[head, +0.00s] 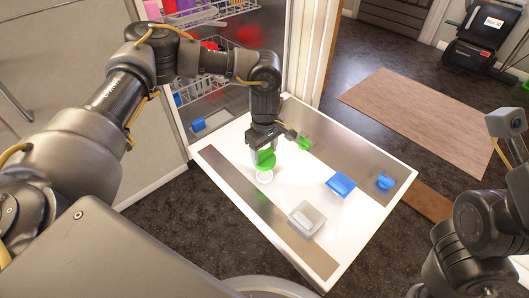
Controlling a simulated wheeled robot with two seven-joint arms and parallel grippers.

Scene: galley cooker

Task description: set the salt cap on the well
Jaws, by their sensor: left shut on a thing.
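My left gripper (267,146) points down over the open white dishwasher door (240,147) and is shut on a round green cap (266,160), which I take to be the salt cap. The cap is held just above and behind a white ring (264,178) on the door, which looks like the well. From this angle I cannot tell whether the cap touches the ring. The gripper's fingers hide part of the cap. My right arm shows at the right edge, but its gripper does not show.
A small green piece (304,144), a blue lid (341,185), a blue piece (384,181) and a grey box-like compartment (306,219) are on the door. Loaded racks (215,62) stand behind the left arm. A brown mat (425,118) lies on the floor beyond.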

